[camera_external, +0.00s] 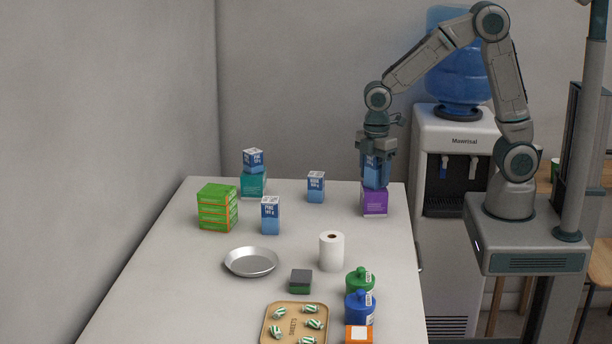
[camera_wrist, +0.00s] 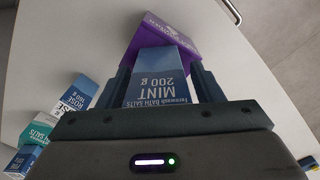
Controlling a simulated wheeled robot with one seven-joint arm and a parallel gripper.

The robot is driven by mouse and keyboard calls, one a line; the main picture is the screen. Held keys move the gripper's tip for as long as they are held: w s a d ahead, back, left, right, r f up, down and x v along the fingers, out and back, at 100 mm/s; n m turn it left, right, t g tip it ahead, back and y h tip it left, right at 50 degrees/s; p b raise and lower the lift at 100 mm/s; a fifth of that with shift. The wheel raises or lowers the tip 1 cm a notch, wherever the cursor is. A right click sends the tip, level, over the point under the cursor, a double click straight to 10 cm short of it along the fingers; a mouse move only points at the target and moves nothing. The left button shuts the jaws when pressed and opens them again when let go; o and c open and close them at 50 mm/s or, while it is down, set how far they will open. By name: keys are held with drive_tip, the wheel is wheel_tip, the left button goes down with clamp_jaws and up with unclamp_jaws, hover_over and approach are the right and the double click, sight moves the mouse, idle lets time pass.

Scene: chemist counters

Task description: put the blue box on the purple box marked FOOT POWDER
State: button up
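A blue box (camera_external: 371,170) stands between the fingers of my gripper (camera_external: 376,172), right above the purple box (camera_external: 374,203) at the far right of the counter. Its underside looks level with the purple top and seems to touch it.
Other blue boxes stand nearby: one at the back (camera_external: 316,187), one further forward (camera_external: 270,215), and one (camera_external: 254,161) on a teal box (camera_external: 253,185). Green boxes (camera_external: 217,207), a metal plate (camera_external: 252,262) and a paper roll (camera_external: 331,251) occupy the middle. A water cooler (camera_external: 456,145) stands beyond the right edge.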

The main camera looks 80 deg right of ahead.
wheel_tip(320, 180, up, 11)
drive_tip(key=shift+r, duration=0.1)
drive_tip(key=shift+s+r, duration=0.1)
drive_tip(key=shift+r, duration=0.45)
drive_tip(key=s+d+f+m+t, duration=0.1)
drive_tip(key=s+f+m+t, duration=0.1)
drive_tip(key=s+m, duration=0.7)
drive_tip(key=s+t, duration=0.1)
drive_tip(key=s, duration=0.6)
drive_tip(key=shift+f, duration=0.3)
